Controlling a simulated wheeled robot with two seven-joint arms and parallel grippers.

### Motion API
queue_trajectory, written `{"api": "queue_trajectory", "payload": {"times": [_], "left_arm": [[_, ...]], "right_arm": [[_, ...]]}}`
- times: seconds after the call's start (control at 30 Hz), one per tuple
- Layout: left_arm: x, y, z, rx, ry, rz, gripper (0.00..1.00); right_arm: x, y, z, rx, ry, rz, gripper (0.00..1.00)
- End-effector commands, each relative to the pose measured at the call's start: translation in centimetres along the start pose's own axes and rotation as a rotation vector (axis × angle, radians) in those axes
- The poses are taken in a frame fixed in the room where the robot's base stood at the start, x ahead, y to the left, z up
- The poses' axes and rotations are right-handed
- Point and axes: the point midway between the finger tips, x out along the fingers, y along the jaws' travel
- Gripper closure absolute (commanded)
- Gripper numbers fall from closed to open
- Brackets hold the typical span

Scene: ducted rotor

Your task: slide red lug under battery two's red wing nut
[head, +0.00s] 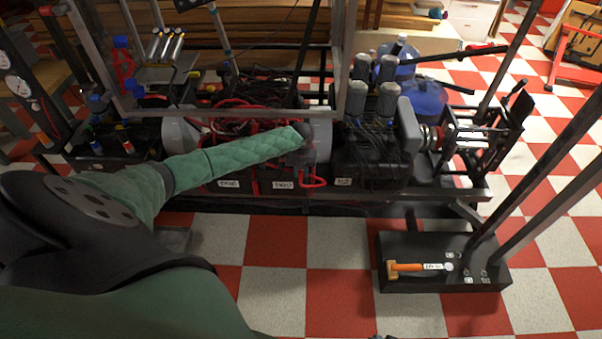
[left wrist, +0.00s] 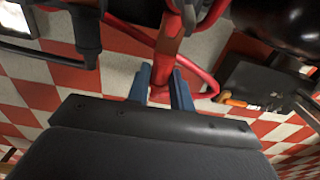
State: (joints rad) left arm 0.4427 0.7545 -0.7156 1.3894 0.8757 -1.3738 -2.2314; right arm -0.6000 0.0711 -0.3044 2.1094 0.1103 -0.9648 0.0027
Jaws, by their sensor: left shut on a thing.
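My left gripper (left wrist: 161,82) shows in the left wrist view, its two blue fingers shut on a red piece that I take to be the red lug (left wrist: 162,70). A red cable (left wrist: 205,70) curves beside it. In the head view my green-sleeved left arm reaches to the row of batteries, and its wrist hides the left gripper's fingers. Battery two (head: 262,177) is a dark box with a white label, behind and beside the arm. Its red wing nut cannot be made out, nor whether the lug touches it. My right gripper is not in view.
Red cables (head: 240,110) crowd the battery tops, and a red loop (head: 314,183) hangs in front. A metal frame post (head: 346,60) stands close by.

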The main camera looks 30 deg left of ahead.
Motion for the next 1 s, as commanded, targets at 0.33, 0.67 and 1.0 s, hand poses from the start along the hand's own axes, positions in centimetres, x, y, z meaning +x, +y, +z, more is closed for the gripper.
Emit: {"api": "queue_trajectory", "payload": {"times": [0.33,0.67,1.0], "left_arm": [[-0.1,0.0,0.0,0.000,0.000,0.000,1.00],[-0.2,0.0,0.0,0.000,0.000,0.000,1.00],[-0.2,0.0,0.0,0.000,0.000,0.000,1.00]], "right_arm": [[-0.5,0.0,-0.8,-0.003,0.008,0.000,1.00],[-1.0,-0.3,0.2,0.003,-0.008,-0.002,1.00],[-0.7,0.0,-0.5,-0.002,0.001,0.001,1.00]]}}
